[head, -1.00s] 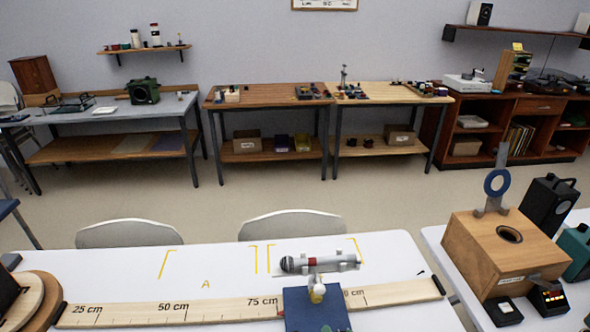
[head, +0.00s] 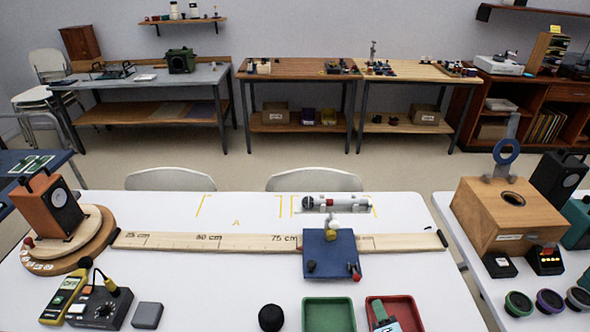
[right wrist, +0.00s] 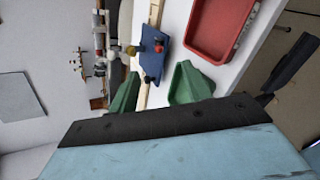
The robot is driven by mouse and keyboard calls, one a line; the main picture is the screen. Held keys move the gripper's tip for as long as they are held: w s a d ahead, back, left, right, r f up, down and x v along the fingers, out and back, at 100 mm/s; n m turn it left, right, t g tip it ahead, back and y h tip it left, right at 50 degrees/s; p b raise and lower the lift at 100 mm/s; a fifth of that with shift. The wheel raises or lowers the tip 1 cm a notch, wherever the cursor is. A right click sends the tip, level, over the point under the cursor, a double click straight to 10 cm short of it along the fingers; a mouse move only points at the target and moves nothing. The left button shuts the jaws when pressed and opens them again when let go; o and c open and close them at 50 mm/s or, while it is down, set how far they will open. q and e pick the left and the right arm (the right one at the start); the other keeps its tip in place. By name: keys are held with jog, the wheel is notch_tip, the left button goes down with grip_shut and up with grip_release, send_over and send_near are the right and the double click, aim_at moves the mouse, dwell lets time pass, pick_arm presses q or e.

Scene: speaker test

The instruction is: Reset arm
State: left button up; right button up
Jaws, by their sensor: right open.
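My right gripper (head: 382,316) shows at the bottom of the head view, with a green finger and a pale teal body over the red tray (head: 413,315). It is open, and I see nothing held in it. In the right wrist view its teal body fills the bottom, and a green finger (right wrist: 125,95) points toward the table. The red tray also shows there (right wrist: 218,28), beyond the fingers. My left gripper is not in view.
A wooden box (head: 485,220) stands at right.

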jog(key=s+d+r+m+g, duration=0.2)
jog(key=s+m+g, duration=0.3)
jog(key=s+m, duration=0.45)
jog(key=s+d+r+m+g, duration=0.1)
jog(key=s+m+g, duration=0.3)
jog(key=s+m, duration=0.55)
notch_tip(320, 180, down, 27)
jog(key=m+g+b, duration=0.1)
jog(key=b, duration=0.1)
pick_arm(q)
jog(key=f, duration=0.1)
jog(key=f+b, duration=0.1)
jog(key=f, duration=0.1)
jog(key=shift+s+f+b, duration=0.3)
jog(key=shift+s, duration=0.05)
pick_arm(e)
jog(key=s+d+f+g, duration=0.1)
jog(key=s+d+f, duration=0.2)
jog(key=s+f, duration=1.3)
jog(key=shift+d+y, duration=0.2)
jog(key=shift+y, duration=0.1)
